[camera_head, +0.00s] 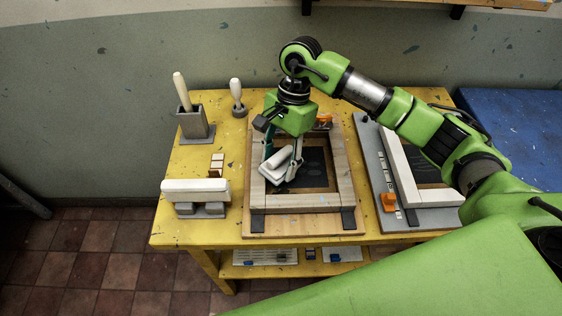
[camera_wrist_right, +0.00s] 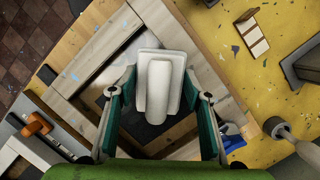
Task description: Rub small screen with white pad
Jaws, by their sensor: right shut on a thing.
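My right gripper (camera_head: 282,158) is shut on a white pad (camera_head: 276,171), a flat block with a rounded grip on top. In the right wrist view, the pad (camera_wrist_right: 160,85) sits between the two green-sided fingers (camera_wrist_right: 160,92). The pad is over the left part of a screen in a pale wooden frame (camera_head: 342,180), with dark mesh (camera_head: 311,170) inside. I cannot tell whether the pad touches the mesh. The frame lies on a wooden board (camera_head: 300,232) at the table's middle. My left gripper is not in view.
A second, white-framed screen (camera_head: 400,165) lies on a grey base to the right. On the yellow table (camera_head: 190,160), a grey holder (camera_head: 195,124), an upright handled tool (camera_head: 237,97) and a white bar on grey supports (camera_head: 195,191) stand left of the screen.

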